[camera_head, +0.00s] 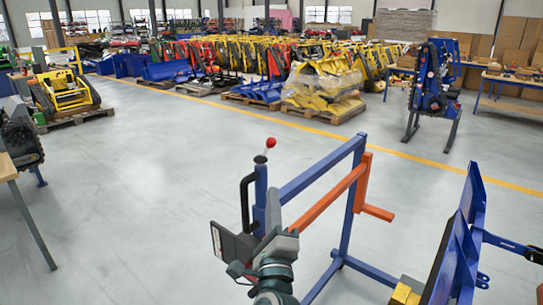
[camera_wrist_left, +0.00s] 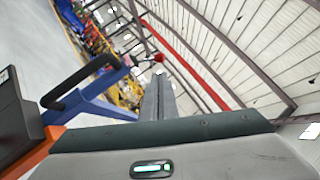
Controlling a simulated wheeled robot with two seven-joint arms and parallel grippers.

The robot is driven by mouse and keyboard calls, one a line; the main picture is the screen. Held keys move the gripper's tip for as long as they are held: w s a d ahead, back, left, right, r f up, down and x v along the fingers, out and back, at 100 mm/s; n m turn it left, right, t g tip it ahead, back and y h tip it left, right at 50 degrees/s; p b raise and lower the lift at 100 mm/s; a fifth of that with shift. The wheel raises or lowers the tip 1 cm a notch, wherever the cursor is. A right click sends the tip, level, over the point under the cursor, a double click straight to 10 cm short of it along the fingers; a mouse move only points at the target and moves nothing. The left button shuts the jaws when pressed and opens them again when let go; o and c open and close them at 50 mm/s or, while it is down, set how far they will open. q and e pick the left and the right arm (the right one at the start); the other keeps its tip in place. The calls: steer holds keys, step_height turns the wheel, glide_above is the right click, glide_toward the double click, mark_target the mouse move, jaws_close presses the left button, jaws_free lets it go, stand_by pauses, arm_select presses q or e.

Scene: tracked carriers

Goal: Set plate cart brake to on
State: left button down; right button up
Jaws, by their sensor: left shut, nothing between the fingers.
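The plate cart is a blue frame (camera_head: 318,171) with an orange bar (camera_head: 325,195) and a black looped handle (camera_head: 245,200). A lever with a red ball knob (camera_head: 270,143) stands nearly upright at the top of its near post. The frames do not show clearly which brake setting this is. My left gripper (camera_head: 272,194) is shut and empty, pointing up beside the near post, below the red knob. In the left wrist view the red knob (camera_wrist_left: 158,57) appears just past my shut fingertips (camera_wrist_left: 159,80); I cannot tell whether they touch. My right gripper is not in view.
A dark panel (camera_head: 232,242) sits just left of my left gripper. Blue upright plates (camera_head: 460,245) stand at right front. A blue machine on a stand (camera_head: 432,80) is further back. A table edge (camera_head: 8,168) is at far left. The floor left of the cart is clear.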

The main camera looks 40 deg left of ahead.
mark_target(272, 147)
arm_select(q)
steer(key=shift+w, duration=0.1)
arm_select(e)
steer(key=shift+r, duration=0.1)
